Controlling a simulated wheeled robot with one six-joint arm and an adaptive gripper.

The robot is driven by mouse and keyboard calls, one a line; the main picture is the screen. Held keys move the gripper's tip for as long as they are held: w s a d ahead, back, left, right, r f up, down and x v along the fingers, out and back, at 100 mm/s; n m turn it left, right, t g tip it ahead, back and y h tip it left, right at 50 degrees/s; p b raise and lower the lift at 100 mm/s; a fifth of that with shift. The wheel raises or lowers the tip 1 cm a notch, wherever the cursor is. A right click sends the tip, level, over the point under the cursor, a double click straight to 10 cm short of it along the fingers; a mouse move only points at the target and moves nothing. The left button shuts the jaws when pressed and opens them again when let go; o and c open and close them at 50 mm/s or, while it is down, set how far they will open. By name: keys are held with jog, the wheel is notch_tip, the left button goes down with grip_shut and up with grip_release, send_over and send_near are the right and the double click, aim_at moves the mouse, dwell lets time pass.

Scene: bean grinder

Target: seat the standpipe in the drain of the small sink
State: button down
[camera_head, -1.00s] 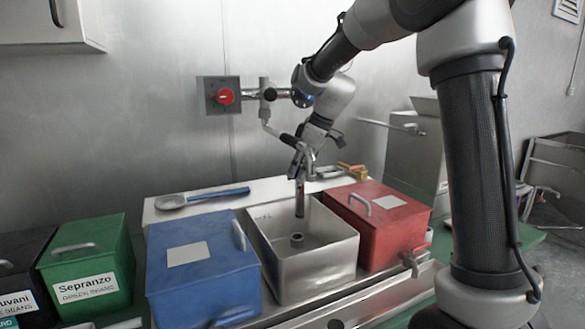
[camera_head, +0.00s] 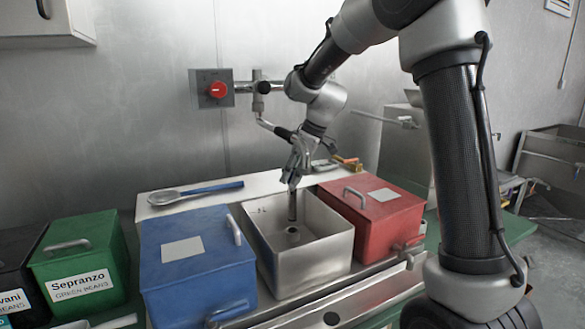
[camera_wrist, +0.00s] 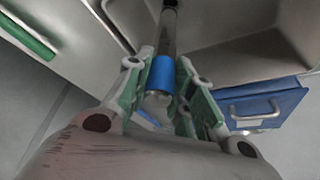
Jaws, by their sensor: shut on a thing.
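The standpipe (camera_head: 292,206) is a dark, slim tube, roughly upright inside the small steel sink (camera_head: 322,267). My gripper (camera_head: 296,170) is shut on its upper part. In the wrist view, my gripper (camera_wrist: 160,85) closes on the standpipe's blue band (camera_wrist: 162,74), and the dark tube (camera_wrist: 168,32) runs away from it. The drain (camera_head: 292,231) is a raised ring on the sink floor. The tube's lower end appears just above the drain or at it. I cannot tell whether they touch.
A blue bin (camera_head: 195,275) stands left of the sink and a red bin (camera_head: 370,226) right of it, both close to its walls. A blue-handled spoon (camera_head: 195,193) lies on the back ledge.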

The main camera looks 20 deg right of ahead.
aim_at(293, 194)
jog(key=shift+f, duration=3.15)
jog(key=c, duration=1.1)
grip_release()
jog(key=shift+c, duration=0.2)
jog(key=v, duration=1.2)
